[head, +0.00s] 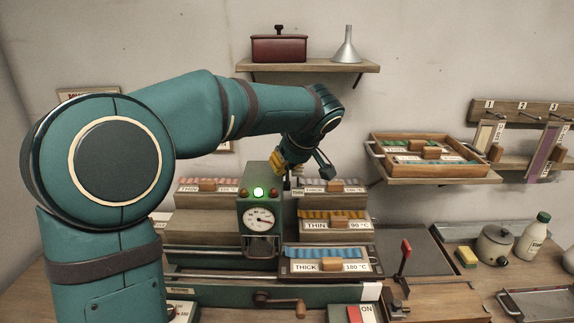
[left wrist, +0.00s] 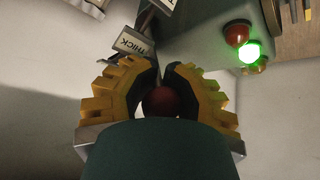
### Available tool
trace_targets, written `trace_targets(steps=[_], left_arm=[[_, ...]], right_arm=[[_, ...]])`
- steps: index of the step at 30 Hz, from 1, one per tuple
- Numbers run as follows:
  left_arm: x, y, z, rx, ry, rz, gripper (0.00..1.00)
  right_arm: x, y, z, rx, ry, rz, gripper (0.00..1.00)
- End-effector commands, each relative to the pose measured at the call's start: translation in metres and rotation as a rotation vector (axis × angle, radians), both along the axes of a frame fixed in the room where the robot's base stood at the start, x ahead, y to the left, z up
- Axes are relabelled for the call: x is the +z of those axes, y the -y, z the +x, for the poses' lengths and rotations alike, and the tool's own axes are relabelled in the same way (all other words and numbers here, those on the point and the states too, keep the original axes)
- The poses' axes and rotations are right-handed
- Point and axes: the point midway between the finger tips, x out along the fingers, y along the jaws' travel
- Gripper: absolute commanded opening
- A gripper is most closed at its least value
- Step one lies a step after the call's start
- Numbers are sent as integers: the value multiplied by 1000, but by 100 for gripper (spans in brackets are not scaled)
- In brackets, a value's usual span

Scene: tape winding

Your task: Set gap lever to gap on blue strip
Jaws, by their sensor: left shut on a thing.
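My left gripper (head: 296,166) is high beside the green machine box with its dial (head: 262,220). In the left wrist view its yellow-padded fingers (left wrist: 160,95) are closed around a dark red ball knob (left wrist: 160,102), apparently the gap lever's. A tag reading THICK (left wrist: 133,43) hangs just beyond the knob. In the head view the knob is hidden by the gripper. A blue strip (head: 325,252) lies on the front tray (head: 290,270), labelled THICK and 180 °C. My right gripper is not in view.
A green lamp (head: 258,193) is lit on the box. Trays labelled THIN (head: 314,226) and THICK stand behind the front tray. A crank (head: 283,303) is at the front, a red-handled lever (head: 405,256) to the right. A wall shelf (head: 325,66) is above.

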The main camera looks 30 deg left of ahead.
Motion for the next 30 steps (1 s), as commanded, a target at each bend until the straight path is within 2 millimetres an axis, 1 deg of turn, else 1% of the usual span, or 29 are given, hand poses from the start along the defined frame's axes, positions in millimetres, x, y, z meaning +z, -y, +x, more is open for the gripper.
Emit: trace_targets(steps=[9,10,11,12,14,25,28,30], left_arm=[[0,2,-1,-2,-5,-2,0],[0,2,-1,-2,-5,-2,16],[0,2,-1,-2,-5,-2,27],[0,2,-1,-2,-5,-2,41],[0,2,-1,-2,-5,-1,60],[2,2,-1,-2,-1,0,60],[10,8,-3,-3,1,-1,60],[20,13,-6,-3,1,-2,60]], right_arm=[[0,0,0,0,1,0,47],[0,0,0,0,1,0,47],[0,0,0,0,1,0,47],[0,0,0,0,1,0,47],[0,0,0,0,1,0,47],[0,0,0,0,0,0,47],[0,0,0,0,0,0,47],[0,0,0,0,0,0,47]])
